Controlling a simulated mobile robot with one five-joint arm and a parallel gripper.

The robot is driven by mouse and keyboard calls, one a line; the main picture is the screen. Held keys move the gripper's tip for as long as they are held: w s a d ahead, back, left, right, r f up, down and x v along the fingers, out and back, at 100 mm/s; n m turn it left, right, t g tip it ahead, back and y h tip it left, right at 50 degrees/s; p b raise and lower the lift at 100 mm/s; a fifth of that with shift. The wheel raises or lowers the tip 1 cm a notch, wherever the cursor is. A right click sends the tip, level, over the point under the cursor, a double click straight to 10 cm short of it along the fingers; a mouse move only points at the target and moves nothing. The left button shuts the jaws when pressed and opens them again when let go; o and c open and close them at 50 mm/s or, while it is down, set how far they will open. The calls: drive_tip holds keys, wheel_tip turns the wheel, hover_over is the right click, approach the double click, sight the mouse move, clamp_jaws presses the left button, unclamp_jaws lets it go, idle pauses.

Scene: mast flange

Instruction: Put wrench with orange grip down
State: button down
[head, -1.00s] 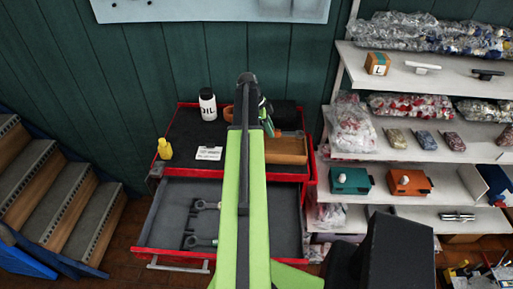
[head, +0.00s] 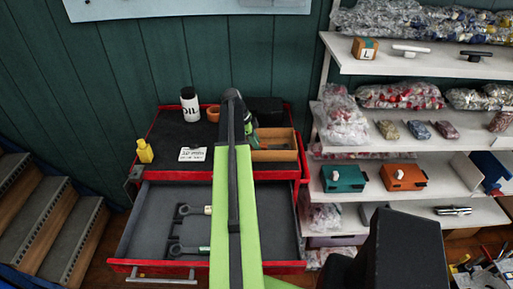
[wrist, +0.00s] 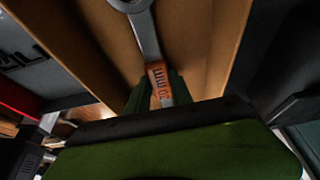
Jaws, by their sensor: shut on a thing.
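A grey wrench with an orange grip (wrist: 158,82) marked "20 mm" shows in the wrist view. My gripper (wrist: 159,92) is shut on the orange grip, with a dark green jaw on each side. The open ring end points up the picture over a brown wooden surface, seemingly the inside of the wooden tray. In the head view the wooden tray (head: 275,156) stands on the right of the red tool cabinet's top (head: 166,128). My green arm reaches over the cabinet there and hides the held wrench and most of the gripper. Whether the wrench touches the tray I cannot tell.
An oil bottle (head: 190,105), yellow bottle (head: 144,151) and white card (head: 192,154) stand on top. Loaded shelves (head: 440,145) are on the right, steps (head: 65,240) on the left.

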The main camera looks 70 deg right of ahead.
drive_tip(key=shift+f, duration=0.1)
drive_tip(key=c, duration=1.1)
unclamp_jaws()
drive_tip(key=shift+r, duration=0.4)
drive_tip(key=p+v, duration=1.1)
drive_tip(key=shift+w+r, duration=0.2)
drive_tip(key=shift+r, duration=0.1)
drive_tip(key=shift+a, duration=0.1)
